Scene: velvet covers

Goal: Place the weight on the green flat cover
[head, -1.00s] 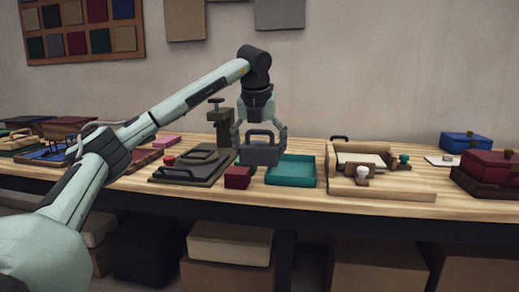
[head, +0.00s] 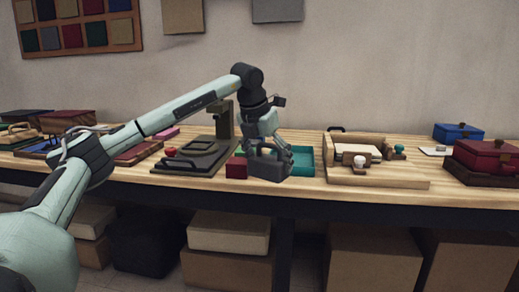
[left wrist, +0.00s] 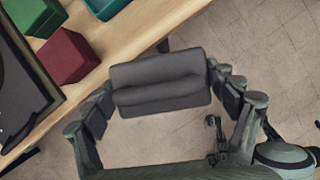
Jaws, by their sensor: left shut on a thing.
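My left gripper (head: 266,150) is shut on the weight (head: 268,167), a dark grey block with a bar handle on top. In the left wrist view the weight (left wrist: 160,82) sits between the fingers, with floor beneath it, just off the table's front edge. In the head view it overlaps the front left corner of the teal tray (head: 302,162). I cannot clearly make out the green flat cover; flat covers lie on the left of the table, including a maroon one (head: 138,153). My right gripper is not in view.
A maroon block (head: 236,168) stands left of the weight, with a green block (left wrist: 35,14) behind it. A dark press with a plate (head: 190,160) is further left. A wooden tray (head: 372,180) and red box (head: 485,156) are right. Bare table shows between them.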

